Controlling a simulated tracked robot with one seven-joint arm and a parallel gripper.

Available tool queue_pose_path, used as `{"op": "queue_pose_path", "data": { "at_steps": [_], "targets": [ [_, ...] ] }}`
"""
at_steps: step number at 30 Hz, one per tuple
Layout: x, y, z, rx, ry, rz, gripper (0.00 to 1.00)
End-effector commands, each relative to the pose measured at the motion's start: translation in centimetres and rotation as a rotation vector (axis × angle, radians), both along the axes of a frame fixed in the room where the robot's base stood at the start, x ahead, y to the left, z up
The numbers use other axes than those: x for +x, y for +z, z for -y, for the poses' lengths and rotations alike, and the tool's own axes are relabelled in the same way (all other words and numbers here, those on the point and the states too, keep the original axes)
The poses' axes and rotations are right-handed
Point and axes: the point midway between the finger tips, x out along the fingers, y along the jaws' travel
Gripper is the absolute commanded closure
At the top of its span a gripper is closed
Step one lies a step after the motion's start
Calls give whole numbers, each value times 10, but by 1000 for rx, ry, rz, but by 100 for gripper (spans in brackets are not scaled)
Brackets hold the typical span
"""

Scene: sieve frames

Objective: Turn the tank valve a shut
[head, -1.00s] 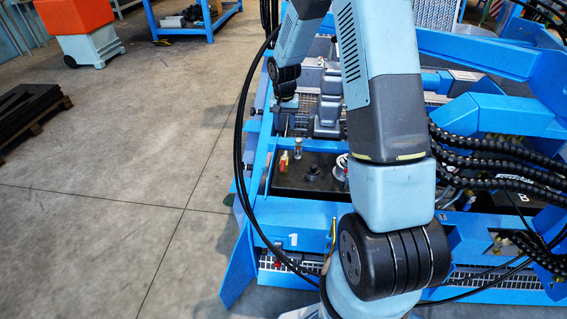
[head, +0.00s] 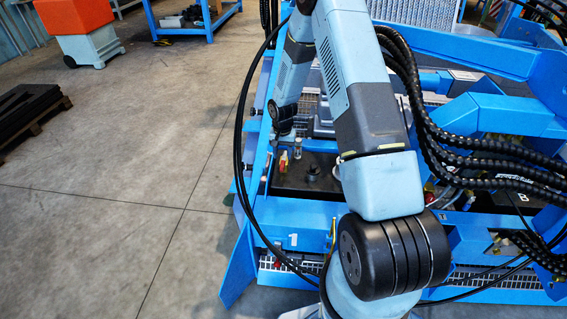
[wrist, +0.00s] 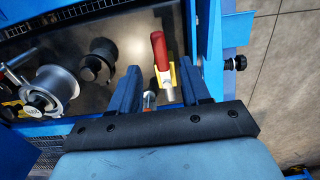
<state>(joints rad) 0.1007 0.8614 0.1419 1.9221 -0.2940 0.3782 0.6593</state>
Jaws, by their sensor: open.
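The tank valve has a red lever (wrist: 159,50) and a yellow plate (wrist: 172,75). It stands on a dark tank top in the wrist view. The lever points up the picture, slightly tilted. In the head view the valve (head: 284,161) is a small red and yellow shape near the left of the tank top. I cannot read which letter it bears. My gripper (wrist: 158,68) is open, its two fingers on either side of the valve's lower part in the picture. I cannot tell whether they touch it. In the head view my fingers cannot be made out.
A black knob (wrist: 98,66) and a large silver fitting (wrist: 52,88) stand left of the valve. A blue frame rail (wrist: 202,40) with a black knob (wrist: 236,63) runs to its right. Black hoses (head: 490,165) fill the machine's right side.

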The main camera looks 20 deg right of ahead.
Motion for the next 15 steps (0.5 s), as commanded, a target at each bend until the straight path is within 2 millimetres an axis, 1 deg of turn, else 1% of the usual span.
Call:
{"op": "queue_pose_path", "data": {
  "at_steps": [1,6,10,15],
  "targets": [
    [0,-10,0,1,0,-2,53],
    [-1,-34,0,1,1,-2,53],
    [0,-46,-1,0,0,-1,53],
    [0,-53,-1,1,1,1,53]
  ]
}}
